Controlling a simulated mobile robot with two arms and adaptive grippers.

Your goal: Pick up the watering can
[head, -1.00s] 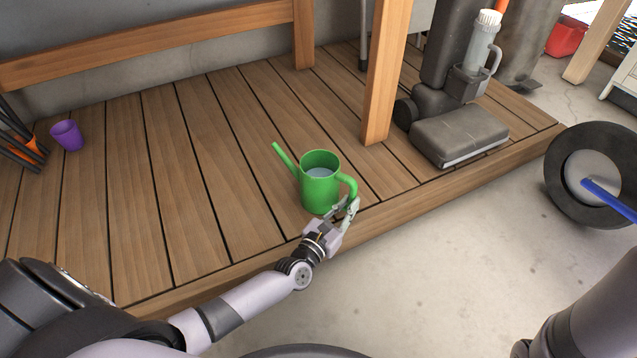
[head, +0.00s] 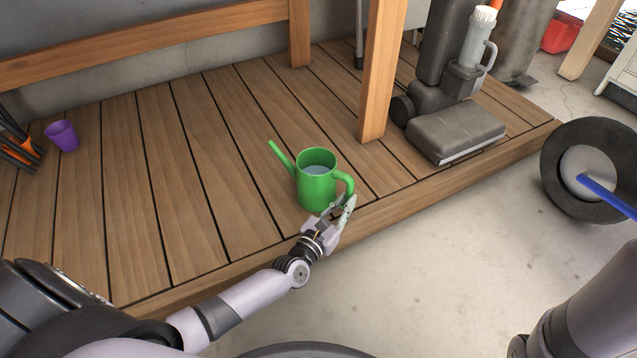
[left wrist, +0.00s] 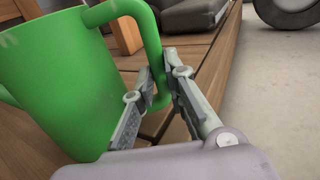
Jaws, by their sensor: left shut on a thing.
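The green watering can (head: 316,187) stands upright on the wooden deck, near its front edge. Its spout points to the upper left and its handle is on the right, towards my gripper. My left gripper (head: 342,208) is shut on the lower part of the handle. In the left wrist view, the fingers of my left gripper (left wrist: 166,92) are on either side of the handle, and the green can (left wrist: 60,80) fills the left. Whether the can's base touches the deck is hard to tell. My right gripper is not in view.
The wooden deck (head: 150,200) has free room left of the can. A wooden post (head: 380,80) and a grey vacuum cleaner (head: 455,132) stand to the right. A purple cup (head: 62,136) is at the far left. A wheel (head: 590,172) is on the concrete floor at right.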

